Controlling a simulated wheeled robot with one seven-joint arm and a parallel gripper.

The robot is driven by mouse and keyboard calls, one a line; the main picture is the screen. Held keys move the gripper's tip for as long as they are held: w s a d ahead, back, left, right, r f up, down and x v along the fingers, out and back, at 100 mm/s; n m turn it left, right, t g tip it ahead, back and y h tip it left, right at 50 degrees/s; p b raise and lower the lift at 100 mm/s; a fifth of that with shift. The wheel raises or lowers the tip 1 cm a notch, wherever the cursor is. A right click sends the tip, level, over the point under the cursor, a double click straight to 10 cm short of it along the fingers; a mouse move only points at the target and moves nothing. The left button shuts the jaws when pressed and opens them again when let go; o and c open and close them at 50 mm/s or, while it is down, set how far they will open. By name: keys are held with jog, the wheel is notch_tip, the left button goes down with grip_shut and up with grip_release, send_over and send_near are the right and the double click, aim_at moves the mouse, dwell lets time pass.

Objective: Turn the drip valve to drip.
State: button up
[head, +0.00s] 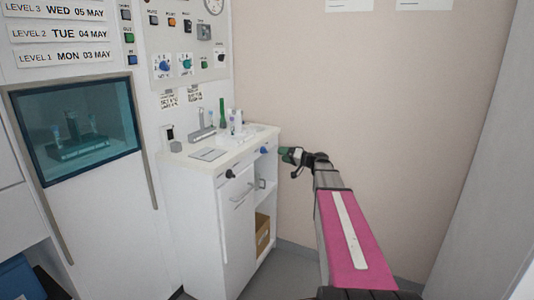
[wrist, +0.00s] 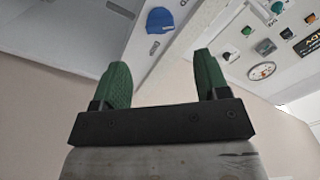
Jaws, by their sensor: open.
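A blue knob (head: 265,150), which looks like the drip valve, sits on the upper front of the white cabinet (head: 205,205), below the counter. It also shows at the top of the wrist view (wrist: 160,20), where a small label lies beside it. My gripper (head: 287,154) is just right of the knob in the head view, with a small gap between them. In the wrist view my gripper (wrist: 163,76) has its two green fingers wide apart with nothing between them. The knob is beyond the fingertips, roughly between their lines. I cannot read its setting.
A black knob (head: 230,174) and a door handle (head: 243,194) are on the same cabinet. The counter (head: 178,160) holds a green bottle (head: 222,113) and small items. A control panel (head: 187,45) hangs above. The beige wall side is clear.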

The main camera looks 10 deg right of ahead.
aim_at(266, 152)
jog(key=x, duration=0.8)
jog(key=shift+a, duration=0.2)
jog(key=shift+w, duration=0.1)
jog(key=c, duration=0.9)
